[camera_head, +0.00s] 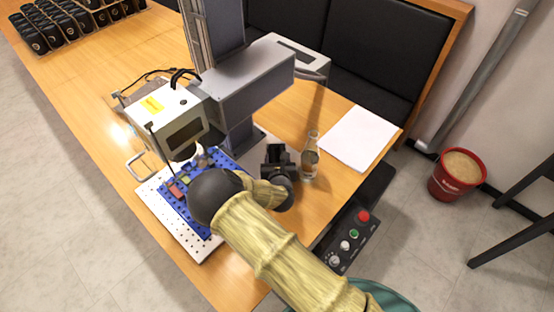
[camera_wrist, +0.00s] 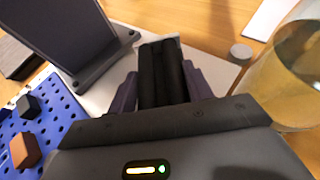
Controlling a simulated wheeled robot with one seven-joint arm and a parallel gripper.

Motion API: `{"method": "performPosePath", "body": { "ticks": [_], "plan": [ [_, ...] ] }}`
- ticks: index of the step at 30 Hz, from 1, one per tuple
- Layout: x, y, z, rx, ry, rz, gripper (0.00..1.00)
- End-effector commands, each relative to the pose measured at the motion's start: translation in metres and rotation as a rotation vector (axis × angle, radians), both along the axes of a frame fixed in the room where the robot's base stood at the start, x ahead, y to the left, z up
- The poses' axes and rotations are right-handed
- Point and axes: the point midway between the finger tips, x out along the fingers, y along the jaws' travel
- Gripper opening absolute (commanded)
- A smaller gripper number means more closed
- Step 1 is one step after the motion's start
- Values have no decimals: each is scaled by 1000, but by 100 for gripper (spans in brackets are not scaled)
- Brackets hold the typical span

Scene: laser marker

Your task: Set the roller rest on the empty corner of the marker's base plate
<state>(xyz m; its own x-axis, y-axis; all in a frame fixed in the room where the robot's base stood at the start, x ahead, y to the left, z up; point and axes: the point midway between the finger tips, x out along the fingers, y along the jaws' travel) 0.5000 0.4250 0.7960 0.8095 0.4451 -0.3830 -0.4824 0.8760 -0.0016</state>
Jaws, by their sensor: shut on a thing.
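The roller rest (camera_wrist: 162,72), with two dark rollers side by side, is between the purple fingers of my gripper (camera_wrist: 164,92) in the wrist view. My gripper is shut on it. In the head view my gripper (camera_head: 277,158) is right of the marker's column, and the rest is hard to tell apart from it. The laser marker (camera_head: 245,85) stands on a pale base plate (camera_wrist: 101,94). The rest is over or beside the plate's bare part, near the column foot (camera_wrist: 103,60). I cannot tell whether it touches the plate.
A glass bottle (camera_head: 311,155) stands close right of my gripper and fills the wrist view's right side (camera_wrist: 290,75). A blue jig plate (camera_wrist: 50,125) with small blocks is at left. White paper (camera_head: 358,137) lies beyond the bottle. A control box (camera_head: 347,240) is at the table edge.

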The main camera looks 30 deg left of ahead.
Motion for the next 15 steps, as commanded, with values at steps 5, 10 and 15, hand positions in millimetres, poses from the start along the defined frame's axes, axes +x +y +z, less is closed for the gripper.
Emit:
{"method": "performPosePath", "body": {
  "ticks": [5,10,15],
  "plan": [
    [1,1,-2,3,-3,1,4],
    [1,1,-5,3,-3,1,4],
    [1,1,-7,3,-3,1,4]
  ]
}}
